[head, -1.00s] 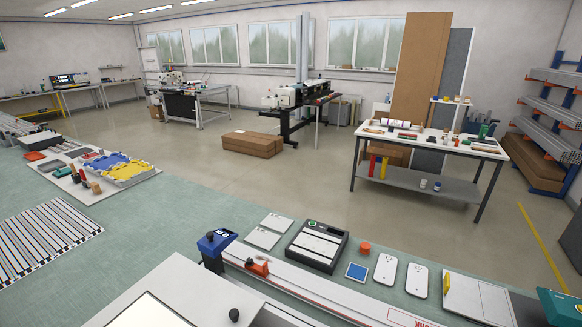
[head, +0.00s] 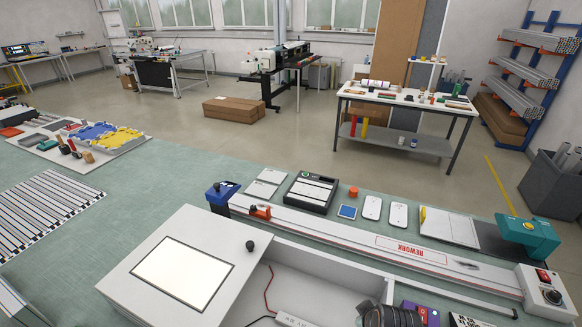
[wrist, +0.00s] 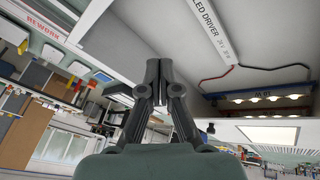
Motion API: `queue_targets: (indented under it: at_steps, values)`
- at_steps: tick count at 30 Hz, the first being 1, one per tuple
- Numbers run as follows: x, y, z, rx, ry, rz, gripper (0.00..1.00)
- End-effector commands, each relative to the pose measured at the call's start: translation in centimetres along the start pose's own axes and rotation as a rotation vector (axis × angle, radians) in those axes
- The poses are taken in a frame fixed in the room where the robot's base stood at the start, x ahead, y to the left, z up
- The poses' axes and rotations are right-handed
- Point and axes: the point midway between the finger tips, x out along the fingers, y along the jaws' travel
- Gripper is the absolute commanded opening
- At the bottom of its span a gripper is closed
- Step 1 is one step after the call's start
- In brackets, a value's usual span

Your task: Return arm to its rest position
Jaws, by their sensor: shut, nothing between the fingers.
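My gripper (wrist: 160,70) shows in the wrist view with its two dark fingers together at the tips and nothing between them. It is in front of the open inside of a white lightbox frame, where a white LED driver (wrist: 215,25) with red and black wires lies. There, the lightbox frame (head: 345,285) is at the bottom middle, with red and black wires and part of a white driver (head: 292,319) inside.
A bright panel (head: 182,273) lies on a white board at the left of the lightbox. A long rail marked REWORK (head: 412,252) runs behind it, ending at a control box (head: 546,290). A black-framed device (head: 311,192) and white plates stand beyond.

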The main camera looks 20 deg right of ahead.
Motion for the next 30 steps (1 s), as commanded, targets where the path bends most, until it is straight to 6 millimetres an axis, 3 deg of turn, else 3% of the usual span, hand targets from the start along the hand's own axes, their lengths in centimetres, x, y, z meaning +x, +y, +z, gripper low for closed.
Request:
queue_targets:
  at_steps: [5,9,16,18,24,27,30]
  values:
    - [-5.2,-7.8,-6.2,0.064,0.199,0.063,0.0]
    - [-11.9,-15.0,-9.6,0.152,0.411,0.056,0.0]
    - [-23.0,-23.9,-10.2,0.295,0.703,-0.068,0.0]
    - [-26.9,-22.5,-11.8,0.307,0.703,-0.065,0.0]
    - [-32.6,-20.8,-14.2,0.306,0.7,-0.061,0.0]
    - [-34.3,-20.3,-14.9,0.306,0.699,-0.059,0.0]
    - [-34.8,-20.1,-15.1,0.305,0.698,-0.059,0.0]
